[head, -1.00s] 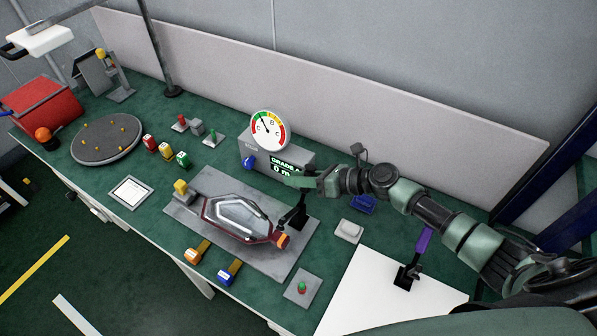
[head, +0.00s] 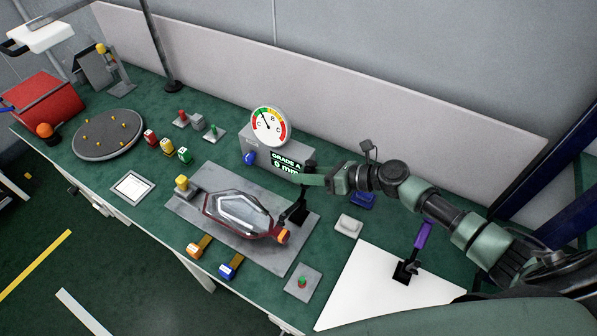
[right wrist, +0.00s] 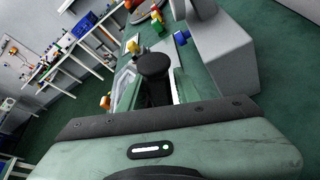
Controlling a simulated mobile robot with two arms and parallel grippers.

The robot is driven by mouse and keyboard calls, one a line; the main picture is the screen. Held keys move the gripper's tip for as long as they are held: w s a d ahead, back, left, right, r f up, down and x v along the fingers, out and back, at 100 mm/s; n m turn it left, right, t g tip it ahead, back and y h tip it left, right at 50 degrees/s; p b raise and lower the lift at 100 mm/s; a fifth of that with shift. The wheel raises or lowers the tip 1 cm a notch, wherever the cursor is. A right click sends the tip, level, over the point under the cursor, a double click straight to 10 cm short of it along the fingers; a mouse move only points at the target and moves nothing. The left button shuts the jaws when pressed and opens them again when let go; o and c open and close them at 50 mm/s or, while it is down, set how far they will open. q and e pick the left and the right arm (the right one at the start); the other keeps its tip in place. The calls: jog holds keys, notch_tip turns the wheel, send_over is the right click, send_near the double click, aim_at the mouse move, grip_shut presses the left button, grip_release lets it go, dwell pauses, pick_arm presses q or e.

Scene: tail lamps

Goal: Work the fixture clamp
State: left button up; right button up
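The fixture clamp (head: 297,211) is black with an orange tip. It stands at the right end of the grey fixture plate (head: 284,257), its tip beside the red end of the tail lamp (head: 237,213) lying on the plate. My right gripper (head: 306,179) is at the top of the clamp, behind the plate's right end. In the right wrist view a black round-topped handle (right wrist: 153,66) stands between the fingers of my right gripper (right wrist: 155,90). Whether the fingers press on it is unclear. My left gripper is not in view.
A dial gauge (head: 270,126) and a grey box with a "GRADE A" display (head: 287,164) stand close behind my gripper. A second clamp with a purple handle (head: 423,234) stands on a white sheet (head: 370,290) to the right. A red-green button plate (head: 302,283) lies in front.

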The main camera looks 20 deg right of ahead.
pick_arm(q)
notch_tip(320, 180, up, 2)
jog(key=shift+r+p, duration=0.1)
jog(key=shift+p, duration=0.7)
pick_arm(e)
jog(key=v, duration=0.5)
jog(key=shift+s+d, duration=0.15)
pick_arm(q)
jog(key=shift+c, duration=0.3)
